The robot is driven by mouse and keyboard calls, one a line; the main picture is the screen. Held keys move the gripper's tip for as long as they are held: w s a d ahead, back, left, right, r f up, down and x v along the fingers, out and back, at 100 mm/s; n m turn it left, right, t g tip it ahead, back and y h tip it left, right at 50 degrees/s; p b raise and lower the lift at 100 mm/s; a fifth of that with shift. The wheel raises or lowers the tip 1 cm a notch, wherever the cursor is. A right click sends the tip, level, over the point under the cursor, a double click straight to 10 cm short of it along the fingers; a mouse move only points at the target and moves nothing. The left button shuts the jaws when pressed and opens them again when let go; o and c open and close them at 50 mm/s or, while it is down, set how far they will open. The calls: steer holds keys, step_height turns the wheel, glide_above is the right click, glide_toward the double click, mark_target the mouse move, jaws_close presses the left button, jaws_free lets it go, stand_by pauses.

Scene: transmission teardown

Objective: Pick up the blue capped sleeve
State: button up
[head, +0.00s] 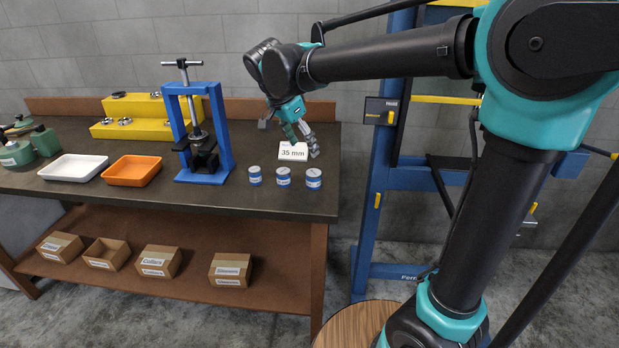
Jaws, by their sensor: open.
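Three small blue capped sleeves stand upright in a row near the right end of the dark workbench: a left one (255,175), a middle one (284,176) and a right one (313,179). Each has a pale band or label, too small to read. My gripper (305,146) is open and empty, with its fingers angled down. In the picture it appears just above the middle and right sleeves, apart from them and overlapping a white sign (292,154) reading "35 mm". I cannot tell its exact height or depth relative to the sleeves.
A blue press (223,158) stands left of the sleeves on the workbench (235,205). Further left are an orange tray (133,170), a white tray (73,167) and a yellow stepped stand (127,108). A blue frame (374,200) rises beyond the bench's right end.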

mark_target(313, 173)
steer(key=x, duration=0.8)
steer(key=shift+f, duration=0.35)
steer(key=shift+a+x, duration=0.15)
steer(key=shift+x, duration=1.15)
steer(key=shift+a+x, duration=0.15)
steer(key=shift+x, duration=1.15)
steer(key=shift+w, duration=0.2)
steer(key=shift+c, duration=0.6)
jaws_close()
